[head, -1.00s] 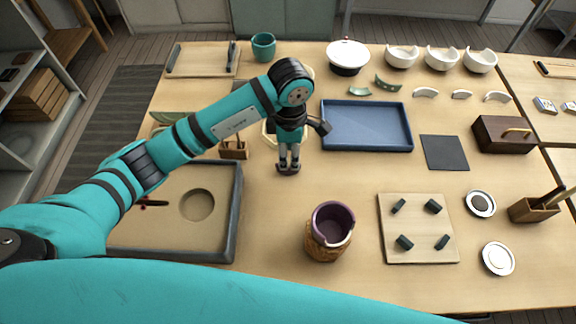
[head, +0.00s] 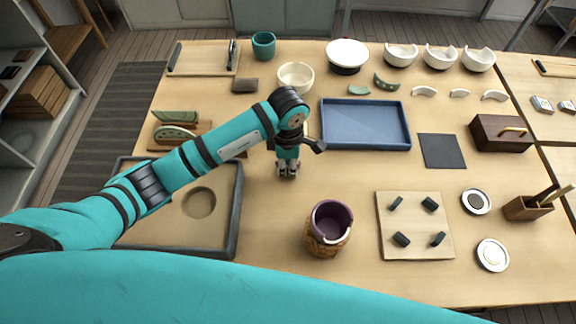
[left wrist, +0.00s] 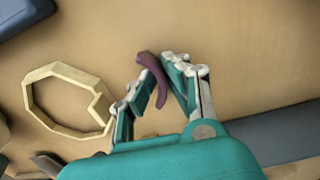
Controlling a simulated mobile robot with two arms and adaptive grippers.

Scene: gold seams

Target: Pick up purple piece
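A curved, dark purple piece (left wrist: 153,78) shows in the left wrist view, between the two fingertips of my left gripper (left wrist: 160,82). The fingers stand on either side of it with little gap, and I see no clear grip on it. In the head view my left gripper (head: 287,171) points down at the middle of the table and hides the piece. A round pot (head: 328,228) with a purple inside, a broken rim and a brown woven-looking base stands nearer me. My right gripper is not in view.
A cream angular ring (left wrist: 72,97) lies beside the gripper. A blue tray (head: 365,125) is to its right, a sand-coloured tray (head: 236,222) to its left. A board with dark pegs (head: 415,248) lies right of the pot. A cream bowl (head: 296,78) stands behind my arm.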

